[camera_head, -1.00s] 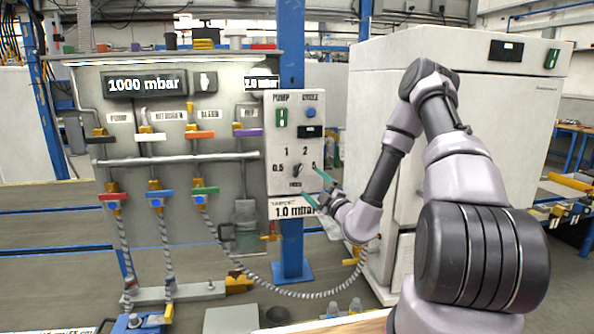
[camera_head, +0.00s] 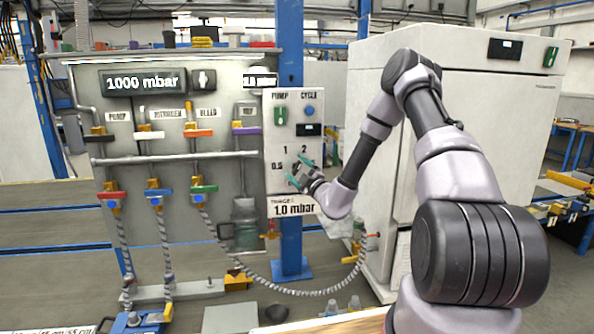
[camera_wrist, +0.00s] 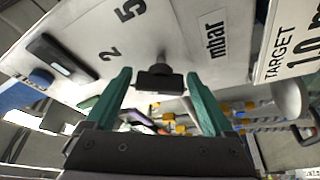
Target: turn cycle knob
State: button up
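The white control panel (camera_head: 274,153) on the blue post has a blue round button under the word CYCLE (camera_head: 309,111) and a green switch under PUMP (camera_head: 281,116). Lower down is a dial with numbers. In the wrist view its black knob (camera_wrist: 160,80) stands out from the panel near the printed 2, 5 and "mbar". My gripper (camera_head: 299,171) is at this dial, below the blue button, and covers the knob in the head view. Its green fingers are open, one on each side of the knob in the wrist view. I cannot tell whether they touch it.
A small dark display (camera_head: 309,130) sits under the blue button. A target sign (camera_head: 293,206) reading 1.0 mbar hangs just below the panel. Left are coloured valves and hoses; a large white cabinet (camera_head: 466,130) stands right.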

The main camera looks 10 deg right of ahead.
jog(key=c, duration=1)
jog(key=shift+n, duration=0.3)
jog(key=n+g, duration=0.2)
jog(key=n, duration=0.3)
jog(key=n+g, duration=0.1)
jog(key=n, duration=0.1)
jog(key=n+g+h, duration=0.1)
jog(key=n, duration=0.2)
jog(key=shift+h, duration=0.3)
jog(key=shift+f+n, duration=0.1)
jog(key=shift+n, duration=0.2)
jog(key=o, duration=1.4)
jog(key=shift+c, duration=0.2)
